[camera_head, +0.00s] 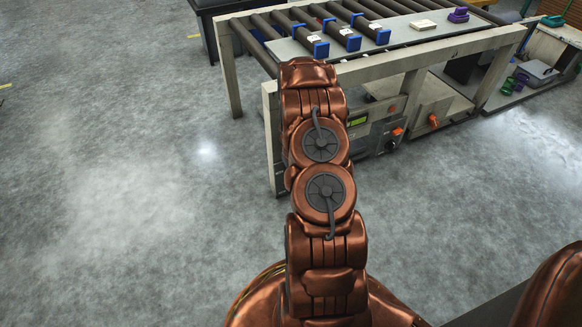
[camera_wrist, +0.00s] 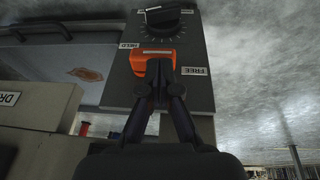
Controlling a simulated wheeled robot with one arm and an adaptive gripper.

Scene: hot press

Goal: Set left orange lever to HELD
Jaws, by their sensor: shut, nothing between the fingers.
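The orange lever (camera_wrist: 140,62) is on a dark grey panel (camera_wrist: 118,85) in the wrist view. A HELD label (camera_wrist: 129,46) is at its upper left and a FREE label (camera_wrist: 195,71) is to its right. My gripper (camera_wrist: 158,70) is shut and empty, with its fingertips over the lever's middle and hiding part of it. I cannot tell whether they touch it. In the head view orange parts show on the machine front (camera_head: 397,131) and farther right (camera_head: 433,120); my arm hides the gripper there.
A black dial (camera_wrist: 168,18) is above the lever. A pale plate (camera_wrist: 50,60) and a grey block with a DR... label (camera_wrist: 8,98) are at left. In the head view, a roller table (camera_head: 245,80) stands over the machine; open floor (camera_head: 110,170) lies left.

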